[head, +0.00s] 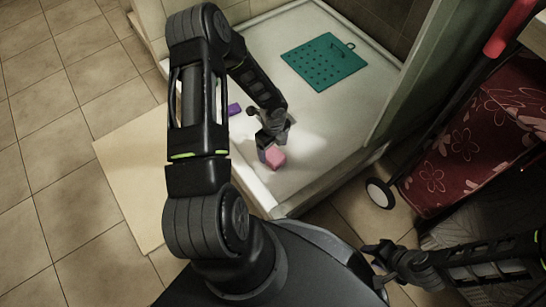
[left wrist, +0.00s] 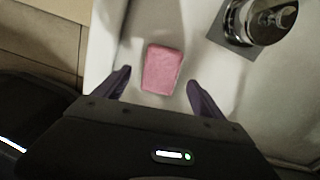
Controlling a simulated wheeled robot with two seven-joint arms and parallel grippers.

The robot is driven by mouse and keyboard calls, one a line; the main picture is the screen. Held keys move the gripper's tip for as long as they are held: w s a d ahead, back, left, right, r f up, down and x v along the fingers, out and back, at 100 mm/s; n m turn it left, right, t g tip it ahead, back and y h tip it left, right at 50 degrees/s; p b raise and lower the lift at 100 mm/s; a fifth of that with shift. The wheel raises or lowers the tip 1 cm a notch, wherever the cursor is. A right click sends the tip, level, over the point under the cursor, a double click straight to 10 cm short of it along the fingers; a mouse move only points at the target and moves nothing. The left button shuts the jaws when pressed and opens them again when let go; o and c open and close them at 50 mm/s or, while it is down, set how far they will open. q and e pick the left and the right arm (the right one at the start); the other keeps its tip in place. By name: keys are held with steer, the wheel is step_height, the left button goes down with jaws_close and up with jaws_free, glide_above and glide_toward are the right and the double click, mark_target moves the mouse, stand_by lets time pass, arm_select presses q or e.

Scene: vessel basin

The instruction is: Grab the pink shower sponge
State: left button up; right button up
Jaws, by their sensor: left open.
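The pink sponge (head: 276,158) lies in the white shower basin (head: 330,150) near its front edge. In the left wrist view the pink sponge (left wrist: 162,70) shows as a small block beyond and between my fingers, with gaps on both sides. My left gripper (head: 268,150) is open above the sponge in the head view, and its two fingers (left wrist: 157,88) stand apart in the left wrist view. My right gripper (head: 374,258) is low at the right, away from the basin; its fingers are too small and dark to read.
A teal perforated mat (head: 326,62) lies at the back of the basin. A metal drain (left wrist: 262,20) shows in the left wrist view. A red flowered trolley bag (head: 460,150) stands at right.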

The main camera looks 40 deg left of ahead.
mark_target(273, 154)
arm_select(q)
step_height(273, 154, down, 5)
steer(key=b, duration=0.2)
steer(key=shift+f+b, duration=0.1)
steer(key=shift+b, duration=0.3)
steer(key=c, duration=1.4)
step_height(273, 154, up, 10)
steer(key=p, duration=0.5)
